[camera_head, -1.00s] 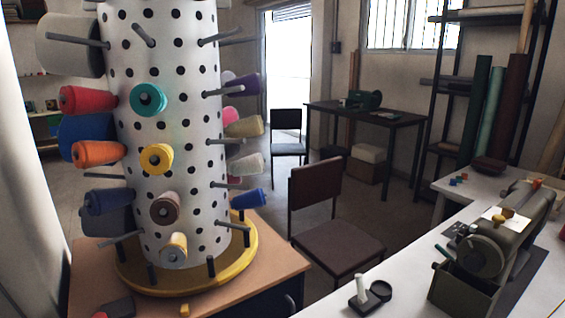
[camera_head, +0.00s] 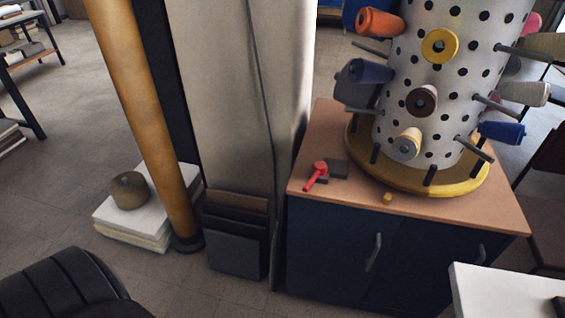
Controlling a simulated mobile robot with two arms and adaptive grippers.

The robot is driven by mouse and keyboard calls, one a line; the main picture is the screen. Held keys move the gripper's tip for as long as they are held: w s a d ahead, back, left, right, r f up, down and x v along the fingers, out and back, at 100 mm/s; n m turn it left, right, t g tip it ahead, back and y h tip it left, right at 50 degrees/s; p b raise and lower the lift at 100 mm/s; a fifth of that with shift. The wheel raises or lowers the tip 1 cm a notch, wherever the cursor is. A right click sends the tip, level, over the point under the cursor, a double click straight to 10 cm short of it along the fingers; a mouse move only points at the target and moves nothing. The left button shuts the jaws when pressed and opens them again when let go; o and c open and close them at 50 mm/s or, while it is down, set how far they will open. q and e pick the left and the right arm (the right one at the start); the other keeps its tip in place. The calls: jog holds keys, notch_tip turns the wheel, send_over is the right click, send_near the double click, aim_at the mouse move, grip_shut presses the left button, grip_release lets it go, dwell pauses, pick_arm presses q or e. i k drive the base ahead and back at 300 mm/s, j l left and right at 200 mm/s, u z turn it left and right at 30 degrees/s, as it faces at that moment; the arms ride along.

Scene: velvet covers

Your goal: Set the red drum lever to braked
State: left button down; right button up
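The red lever (camera_head: 315,175) sits on the front left part of the wooden cabinet top, beside a small dark block (camera_head: 336,168). Its round red hub is at the upper end and its handle points down and to the left. I cannot tell which setting this is. The white perforated drum (camera_head: 452,80) with thread spools stands to its right on a round yellow base (camera_head: 425,184). Neither of my grippers shows in the view.
The dark blue cabinet (camera_head: 340,245) carries the drum. A pale pillar (camera_head: 238,80) and dark upright panels (camera_head: 236,240) stand to its left. A tan roll (camera_head: 145,110) leans there. A white table corner (camera_head: 500,290) juts in at the lower right. A black rounded object (camera_head: 65,285) is lower left.

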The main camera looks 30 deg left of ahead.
aim_at(320, 168)
jog(key=u, duration=0.8)
